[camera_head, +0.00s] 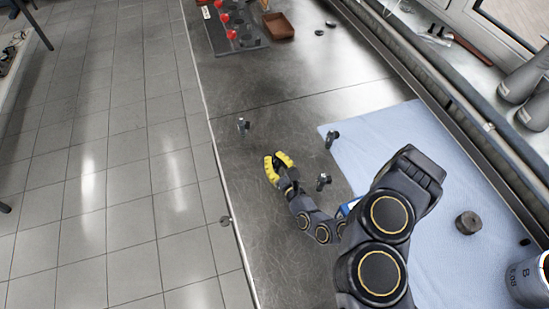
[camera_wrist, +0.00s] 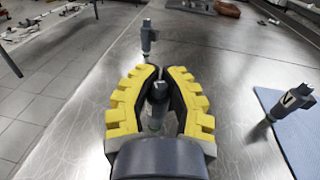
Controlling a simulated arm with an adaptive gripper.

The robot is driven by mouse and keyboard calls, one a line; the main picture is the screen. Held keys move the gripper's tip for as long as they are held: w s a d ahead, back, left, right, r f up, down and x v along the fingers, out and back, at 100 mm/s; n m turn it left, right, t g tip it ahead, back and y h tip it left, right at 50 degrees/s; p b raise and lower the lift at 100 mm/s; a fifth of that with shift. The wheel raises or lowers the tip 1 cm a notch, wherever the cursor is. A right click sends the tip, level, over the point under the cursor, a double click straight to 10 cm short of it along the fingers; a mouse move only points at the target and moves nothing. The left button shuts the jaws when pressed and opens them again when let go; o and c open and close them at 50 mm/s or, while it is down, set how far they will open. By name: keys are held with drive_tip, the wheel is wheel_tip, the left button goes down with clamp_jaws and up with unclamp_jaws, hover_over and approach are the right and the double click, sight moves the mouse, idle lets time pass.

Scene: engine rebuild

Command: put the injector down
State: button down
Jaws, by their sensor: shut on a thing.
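My gripper (camera_head: 279,166) is over the bare metal bench, left of the blue cloth. In the wrist view its yellow-padded fingers (camera_wrist: 158,76) are closed around a dark grey injector (camera_wrist: 157,96), which looks roughly upright. Whether its lower end touches the bench I cannot tell. In the head view the held injector is mostly hidden by the gripper. Another injector (camera_head: 243,126) stands on the bench beyond the gripper and also shows in the wrist view (camera_wrist: 147,38). A third injector (camera_head: 332,138) is at the cloth's edge, also in the wrist view (camera_wrist: 291,106).
One more injector (camera_head: 323,182) stands close to the right of my gripper. The blue cloth (camera_head: 375,130) bears a dark round part (camera_head: 468,222). A rack with red pieces (camera_head: 235,35) and a brown tray (camera_head: 278,26) are at the far end. Bare bench lies between.

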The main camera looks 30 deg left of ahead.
drive_tip(key=shift+f, duration=0.15)
drive_tip(key=c, duration=1.1)
unclamp_jaws()
drive_tip(key=shift+c, duration=0.2)
drive_tip(key=shift+d+r, duration=0.1)
drive_tip(key=shift+r, duration=0.1)
drive_tip(key=shift+s+d+f, duration=0.1)
drive_tip(key=shift+s+d, duration=0.1)
drive_tip(key=shift+d, duration=0.15)
drive_tip(key=v, duration=1.1)
